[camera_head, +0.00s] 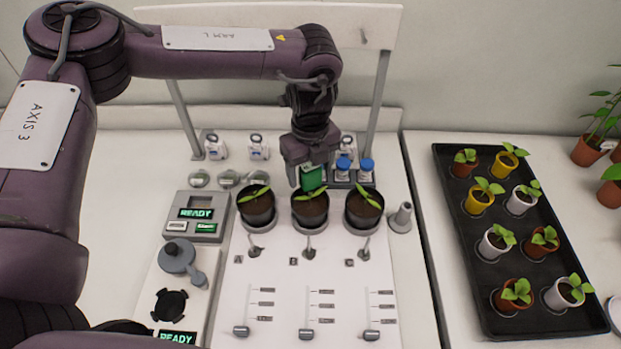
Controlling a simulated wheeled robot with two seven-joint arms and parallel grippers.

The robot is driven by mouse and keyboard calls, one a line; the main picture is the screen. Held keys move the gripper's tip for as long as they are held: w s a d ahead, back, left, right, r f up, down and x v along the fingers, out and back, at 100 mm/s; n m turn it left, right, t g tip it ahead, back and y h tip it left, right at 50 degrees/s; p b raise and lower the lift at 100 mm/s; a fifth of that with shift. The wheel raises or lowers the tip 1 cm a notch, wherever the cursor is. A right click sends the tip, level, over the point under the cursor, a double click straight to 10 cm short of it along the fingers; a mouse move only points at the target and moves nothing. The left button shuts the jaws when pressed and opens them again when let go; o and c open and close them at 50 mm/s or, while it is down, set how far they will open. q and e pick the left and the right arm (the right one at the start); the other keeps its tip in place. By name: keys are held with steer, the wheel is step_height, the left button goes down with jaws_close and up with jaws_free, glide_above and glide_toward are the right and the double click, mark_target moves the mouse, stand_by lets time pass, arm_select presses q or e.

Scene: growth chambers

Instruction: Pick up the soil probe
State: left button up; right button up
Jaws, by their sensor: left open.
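My left gripper (307,163) reaches down from above, over the back of the middle potted seedling (311,210). It is open. A bright green block-like thing (312,178) shows at its fingertips, just above that pot; it may be the head of the soil probe, but I cannot tell for sure. Its lower end is not clear, and the fingers hide part of it. A grey cone-shaped holder (400,218) stands right of the pots; I see no probe clearly in it. My right gripper is not in view.
Potted seedlings stand left (257,208) and right (363,210) of the middle one. Blue-capped bottles (366,170) stand close behind. A meter reading READY (196,215) is at left. A black tray (463,250) of several small pots lies at right.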

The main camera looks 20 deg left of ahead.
arm_select(q)
steer(key=c, duration=1.2)
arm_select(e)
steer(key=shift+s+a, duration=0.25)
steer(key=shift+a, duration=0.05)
arm_select(q)
steer(key=shift+r, duration=0.1)
